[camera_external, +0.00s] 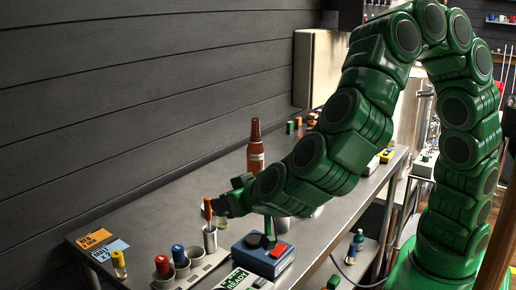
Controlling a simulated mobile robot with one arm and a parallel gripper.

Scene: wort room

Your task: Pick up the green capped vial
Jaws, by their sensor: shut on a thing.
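My gripper (222,206) is at the end of my green arm, low over the left part of the steel bench. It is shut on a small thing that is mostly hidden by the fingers. A pale, vial-like part seems to show just below them, beside the metal cup. I take it as the green capped vial, but its cap cannot be told apart from my green fingers. No other green capped vial is clear near the gripper.
A metal cup (210,238) with an orange-handled tool stands close by the gripper. A rack (196,268) holds red (162,265) and blue (178,252) capped vials. A yellow capped vial (119,266) stands left. A blue box (262,257) and brown bottle (255,150) are nearby.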

